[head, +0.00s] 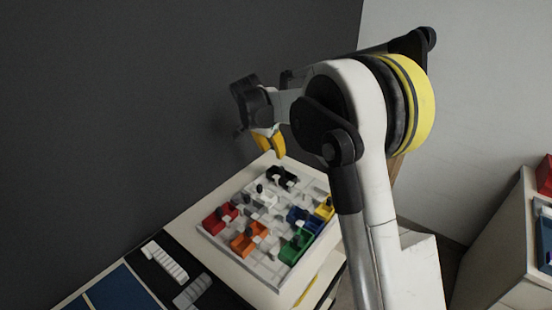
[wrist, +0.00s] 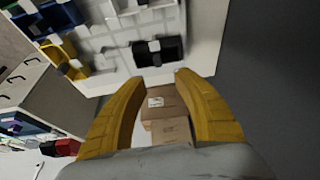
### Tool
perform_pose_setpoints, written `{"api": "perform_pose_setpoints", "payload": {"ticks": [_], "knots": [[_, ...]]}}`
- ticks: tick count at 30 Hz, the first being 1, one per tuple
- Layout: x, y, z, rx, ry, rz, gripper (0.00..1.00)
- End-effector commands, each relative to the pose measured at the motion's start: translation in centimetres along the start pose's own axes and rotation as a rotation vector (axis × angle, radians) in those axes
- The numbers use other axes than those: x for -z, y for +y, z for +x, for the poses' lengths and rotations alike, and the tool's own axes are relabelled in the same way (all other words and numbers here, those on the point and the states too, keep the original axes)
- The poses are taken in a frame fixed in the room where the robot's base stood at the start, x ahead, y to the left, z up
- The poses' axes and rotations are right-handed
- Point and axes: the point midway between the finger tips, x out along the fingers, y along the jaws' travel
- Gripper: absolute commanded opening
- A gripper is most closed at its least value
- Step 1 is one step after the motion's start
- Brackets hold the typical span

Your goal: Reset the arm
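My gripper (head: 268,143) is raised above the far end of a white board with coloured bins, beside the dark wall in the head view. In the wrist view its two yellow fingers (wrist: 158,80) stand wide apart with nothing between their tips. The gripper is open and empty. My arm is bent, with its elbow high on the right of the head view, and hides part of the area behind it.
The white board (head: 262,272) on a light table holds red (head: 219,219), orange (head: 249,238), green (head: 296,247), blue, yellow and black (head: 282,176) bins. Cardboard boxes (wrist: 168,104) show below, between the fingers. Another cabinet (head: 508,245) stands at the right. Dark wall is close on the left.

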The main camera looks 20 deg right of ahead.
Motion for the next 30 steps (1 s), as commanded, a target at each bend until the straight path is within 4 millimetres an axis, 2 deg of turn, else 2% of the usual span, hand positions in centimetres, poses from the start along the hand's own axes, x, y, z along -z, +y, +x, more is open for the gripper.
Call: {"api": "perform_pose_setpoints", "payload": {"ticks": [4,16,19,23,27,30], "knots": [[0.0,0.0,-0.7,0.000,0.000,0.000,0.36],[0.0,0.1,-0.8,0.001,0.000,-0.002,0.36],[-0.2,0.7,-1.7,0.013,-0.003,-0.024,0.36],[-1.0,3.1,-4.7,0.057,-0.007,-0.105,0.36],[-2.9,7.1,-8.8,0.132,-0.005,-0.237,0.36],[-4.6,10.2,-11.1,0.187,0.006,-0.332,0.36]]}}
